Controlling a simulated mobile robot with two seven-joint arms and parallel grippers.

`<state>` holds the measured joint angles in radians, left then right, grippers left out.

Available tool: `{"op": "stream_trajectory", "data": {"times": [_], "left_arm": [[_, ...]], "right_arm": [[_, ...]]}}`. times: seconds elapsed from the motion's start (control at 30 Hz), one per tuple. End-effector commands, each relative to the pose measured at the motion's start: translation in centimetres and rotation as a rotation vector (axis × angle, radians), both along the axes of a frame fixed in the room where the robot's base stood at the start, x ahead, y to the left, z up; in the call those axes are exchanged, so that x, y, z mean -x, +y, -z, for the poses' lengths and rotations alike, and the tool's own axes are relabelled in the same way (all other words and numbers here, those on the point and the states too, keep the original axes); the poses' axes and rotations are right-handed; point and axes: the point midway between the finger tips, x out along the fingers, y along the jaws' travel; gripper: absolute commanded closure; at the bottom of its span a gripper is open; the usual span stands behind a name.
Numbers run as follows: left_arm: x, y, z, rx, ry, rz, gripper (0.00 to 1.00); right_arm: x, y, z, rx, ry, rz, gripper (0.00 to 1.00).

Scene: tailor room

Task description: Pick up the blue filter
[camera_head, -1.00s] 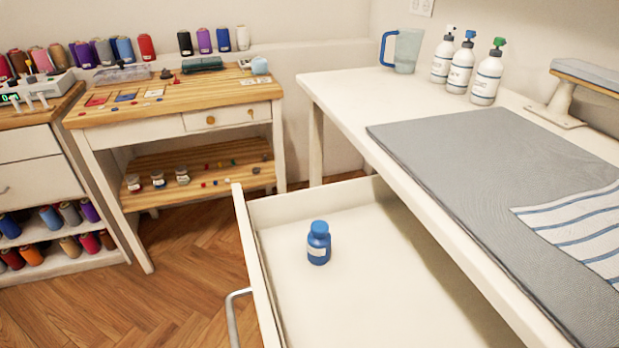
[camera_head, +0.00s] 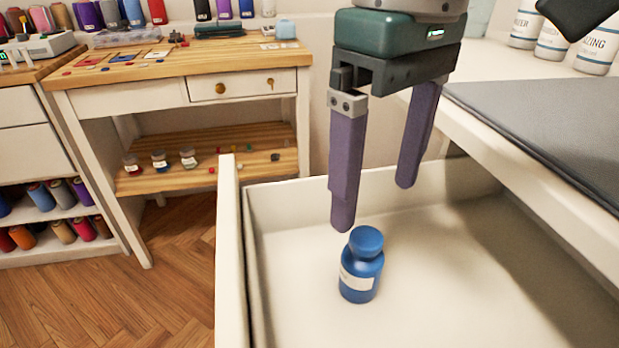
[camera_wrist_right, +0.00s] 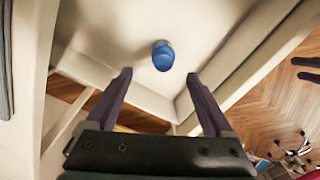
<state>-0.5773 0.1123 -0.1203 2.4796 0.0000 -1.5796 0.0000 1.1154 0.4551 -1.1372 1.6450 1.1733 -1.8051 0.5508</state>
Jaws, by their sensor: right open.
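A small blue bottle (camera_head: 361,268) with a blue cap and a pale label stands upright in the open white drawer (camera_head: 231,270). No other thing that I can clearly tell as a filter shows. My right gripper (camera_head: 374,207) points down with its two purple fingers spread, above and beyond the bottle in the head view, with nothing between them. In the right wrist view the bottle (camera_wrist_right: 163,57) lies just past the open fingertips (camera_wrist_right: 159,74), roughly centred between them and apart from them.
The drawer's walls rise around the bottle. A white table with a grey mat (camera_head: 540,125) overhangs the drawer's right side. White bottles (camera_head: 555,42) stand at its back. A wooden worktable (camera_head: 170,65) with small items and a lower shelf stands at the left.

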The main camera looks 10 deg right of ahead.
Motion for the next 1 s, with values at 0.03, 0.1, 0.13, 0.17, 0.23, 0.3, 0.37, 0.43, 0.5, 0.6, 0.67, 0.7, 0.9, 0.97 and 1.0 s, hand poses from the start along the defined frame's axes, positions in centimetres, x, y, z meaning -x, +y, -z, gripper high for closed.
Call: {"op": "stream_trajectory", "data": {"times": [0.03, 0.1, 0.13, 0.17, 0.23, 0.3, 0.37, 0.43, 0.5, 0.6, 0.67, 0.7, 0.9, 0.97, 1.0], "left_arm": [[0.0, 0.0, 0.5, 0.000, 0.001, 0.000, 0.50], [0.1, 0.0, 0.9, 0.000, 0.002, 0.000, 0.50], [0.1, 0.0, 1.1, -0.002, 0.003, 0.001, 0.50], [0.1, 0.1, 1.3, -0.002, 0.003, 0.001, 0.50], [0.1, 0.1, 1.6, -0.003, 0.004, 0.001, 0.50], [0.1, 0.2, 1.8, -0.006, 0.003, 0.003, 0.50], [0.1, 0.2, 2.0, -0.007, 0.004, 0.004, 0.50], [0.1, 0.2, 2.5, -0.009, 0.004, 0.006, 0.50], [0.1, 0.3, 3.2, -0.011, 0.003, 0.006, 0.50], [0.1, 0.3, 3.8, -0.011, 0.003, 0.007, 0.50], [0.1, 0.3, 4.0, -0.011, 0.003, 0.007, 0.50], [0.1, 0.3, 4.0, -0.011, 0.003, 0.007, 0.50], [0.1, 0.3, 3.9, -0.011, 0.003, 0.007, 0.50], [0.1, 0.3, 3.9, -0.011, 0.003, 0.007, 0.50], [0.1, 0.3, 3.9, -0.011, 0.003, 0.007, 0.50]], "right_arm": [[0.1, -0.1, 0.9, 0.002, 0.002, 0.001, 0.13], [0.1, 0.0, 2.0, 0.002, 0.001, 0.000, 0.13], [0.1, 0.0, 2.6, 0.001, 0.003, 0.000, 0.13], [0.1, 0.0, 3.0, 0.001, 0.002, 0.000, 0.13], [0.1, 0.0, 3.9, 0.000, 0.001, -0.001, 0.13], [0.1, 0.1, 4.4, 0.000, 0.000, -0.002, 0.13], [0.0, 0.1, 4.9, -0.001, -0.002, -0.002, 0.13], [0.1, 0.2, 5.8, 0.001, 0.000, -0.002, 0.13], [0.1, 0.3, 7.1, 0.000, -0.001, -0.002, 0.13], [0.1, 0.3, 8.6, 0.000, -0.001, -0.003, 0.13], [0.1, 0.3, 9.2, 0.000, -0.001, -0.003, 0.13], [0.1, 0.3, 9.4, -0.001, -0.002, -0.003, 0.13], [0.1, 0.4, 9.3, -0.001, -0.003, -0.004, 0.13], [0.1, 0.3, 9.3, -0.001, -0.003, -0.004, 0.20], [0.1, 0.3, 9.2, -0.001, -0.003, -0.004, 0.25]]}}
